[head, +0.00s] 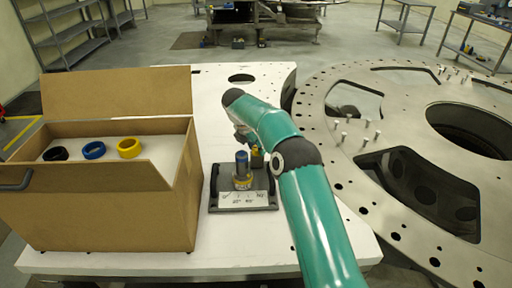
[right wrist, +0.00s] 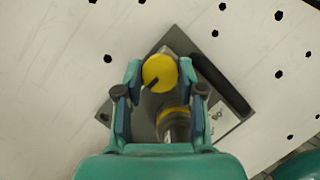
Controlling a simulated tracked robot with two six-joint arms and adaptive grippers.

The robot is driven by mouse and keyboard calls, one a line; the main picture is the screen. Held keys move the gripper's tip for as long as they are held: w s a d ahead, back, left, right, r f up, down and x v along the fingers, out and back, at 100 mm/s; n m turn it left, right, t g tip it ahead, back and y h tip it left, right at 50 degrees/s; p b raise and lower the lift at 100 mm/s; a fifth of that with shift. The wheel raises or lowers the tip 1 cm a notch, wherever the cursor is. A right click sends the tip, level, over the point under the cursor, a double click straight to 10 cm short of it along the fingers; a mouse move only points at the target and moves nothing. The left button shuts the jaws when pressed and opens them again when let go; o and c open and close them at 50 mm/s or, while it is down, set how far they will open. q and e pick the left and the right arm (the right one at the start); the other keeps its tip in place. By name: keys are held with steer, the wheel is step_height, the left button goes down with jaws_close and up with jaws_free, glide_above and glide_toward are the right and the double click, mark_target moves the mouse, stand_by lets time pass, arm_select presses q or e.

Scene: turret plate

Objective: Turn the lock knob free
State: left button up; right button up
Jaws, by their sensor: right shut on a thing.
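The lock knob is a round yellow knob with a dark pointer mark (right wrist: 160,73) in the right wrist view. In the head view a small part of its yellow (head: 256,159) shows beside my arm. It sits on a dark base plate (head: 217,190) with a white scale label (head: 245,199) marked in degrees. My left gripper is not in view.
An open cardboard box (head: 100,218) stands left of the fixture. Black, blue and yellow rings (head: 129,148) lie inside it. A large metal ring plate (head: 400,215) with cut-outs and upright pins lies to the right. The white table (head: 215,80) behind the fixture is mostly clear.

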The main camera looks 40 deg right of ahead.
steer(key=n+t, duration=0.1)
steer(key=n, duration=0.2)
steer(key=n+t, duration=0.1)
steer(key=n, duration=0.2)
steer(key=shift+s+d+r+y, duration=0.1)
steer(key=shift+d+r+y, duration=0.1)
steer(key=shift+y, duration=0.1)
steer(key=n, duration=0.2)
steer(key=n+t+y, duration=0.1)
steer(key=n, duration=0.1)
steer(key=shift+d+n+t, duration=0.1)
steer(key=shift+n+t, duration=0.2)
steer(key=shift+n+y, duration=0.7)
steer(key=shift+n, duration=0.7)
steer(key=o, duration=0.9)
steer(key=shift+o, duration=1.2)
steer(key=shift+f, duration=0.1)
